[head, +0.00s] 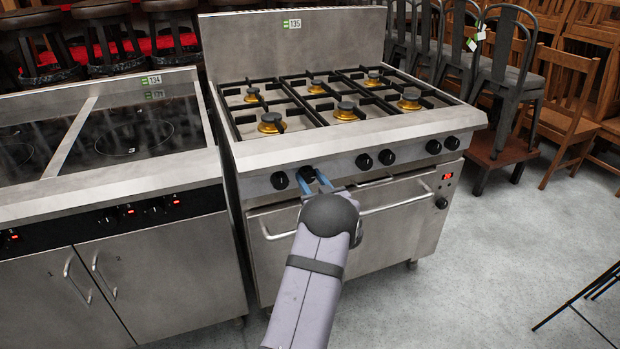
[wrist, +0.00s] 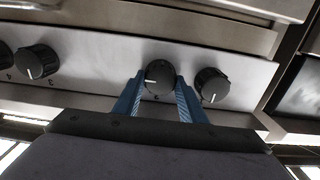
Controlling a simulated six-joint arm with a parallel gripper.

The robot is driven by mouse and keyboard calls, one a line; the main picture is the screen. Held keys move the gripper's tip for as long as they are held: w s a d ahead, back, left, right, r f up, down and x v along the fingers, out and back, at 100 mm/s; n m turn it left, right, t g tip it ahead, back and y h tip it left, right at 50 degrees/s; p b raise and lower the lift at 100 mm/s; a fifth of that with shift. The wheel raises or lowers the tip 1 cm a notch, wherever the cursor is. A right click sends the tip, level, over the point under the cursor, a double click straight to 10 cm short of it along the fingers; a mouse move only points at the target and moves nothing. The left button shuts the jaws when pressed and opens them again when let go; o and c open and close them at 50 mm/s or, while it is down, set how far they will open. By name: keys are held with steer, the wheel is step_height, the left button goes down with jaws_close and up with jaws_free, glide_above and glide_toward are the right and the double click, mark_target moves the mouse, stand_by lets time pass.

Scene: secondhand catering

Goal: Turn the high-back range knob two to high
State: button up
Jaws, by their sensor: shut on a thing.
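The high-back range (head: 335,130) is a steel cooker with a front panel of black knobs. Knob two (head: 307,174), second from the panel's left end, is between the blue fingers of my gripper (head: 314,182). In the wrist view the gripper (wrist: 159,90) is shut on knob two (wrist: 158,76), one finger on each side. Its white pointer mark points left in that view. The neighbouring knob one (wrist: 211,86) has its mark pointing down in that view; it also shows in the head view (head: 279,180). My wrist hides part of the panel and oven handle.
Knobs three (head: 364,161) and four (head: 387,157) sit to the right along the panel. The oven handle (head: 400,207) juts out below. A glass-top range (head: 130,140) stands close on the left.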

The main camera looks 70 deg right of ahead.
steer(key=o, duration=1.1)
steer(key=shift+c, duration=0.2)
steer(key=v, duration=0.7)
steer(key=shift+s+a, duration=0.1)
